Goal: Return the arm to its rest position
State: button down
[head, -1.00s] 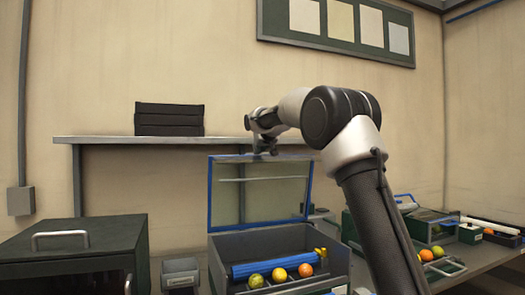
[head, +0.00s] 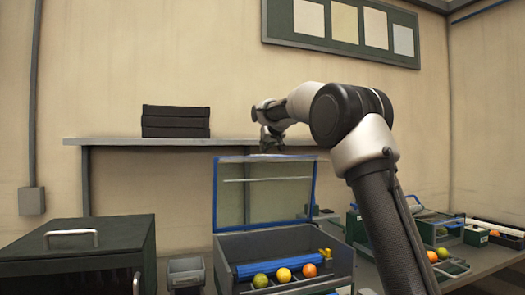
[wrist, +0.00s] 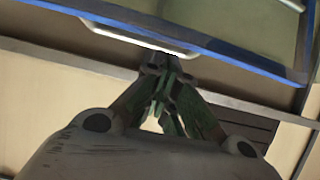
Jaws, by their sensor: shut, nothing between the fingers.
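My arm rises from the lower right of the head view and bends over to the left. My gripper (head: 272,146) hangs at its end, in front of the wall shelf and above the raised lid of the grey box. In the wrist view the gripper fingers (wrist: 168,92) meet at their tips with nothing between them. The blue-framed lid (wrist: 200,35) fills the top of that view, beyond the fingertips. Whether the fingers touch the lid I cannot tell, but they look apart from it in the head view.
The grey box (head: 228,246) holds a blue roller and several fruits, with its lid (head: 264,192) standing open. A dark cabinet (head: 80,240) stands at left. A shelf (head: 110,142) with black trays (head: 176,121) runs behind. More bins and fruit lie at right (head: 440,232).

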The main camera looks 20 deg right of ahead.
jog(key=v, duration=0.8)
jog(key=shift+s+r, duration=0.15)
jog(key=shift+s, duration=0.15)
jog(key=s+d+f+g, duration=0.1)
jog(key=s+f+g, duration=0.2)
jog(key=s+f, duration=0.7)
jog(key=s+d+f+g, duration=0.2)
jog(key=s+f, duration=0.8)
jog(key=s, duration=1.3)
jog(key=s+d+f+g, duration=0.1)
jog(key=s+f+g, duration=0.2)
jog(key=s+f, duration=0.8)
jog(key=s, duration=0.5)
jog(key=shift+s+d+g, duration=0.25)
jog(key=shift+s+g, duration=0.1)
jog(key=shift+g, duration=0.05)
jog(key=shift+d+r, duration=0.1)
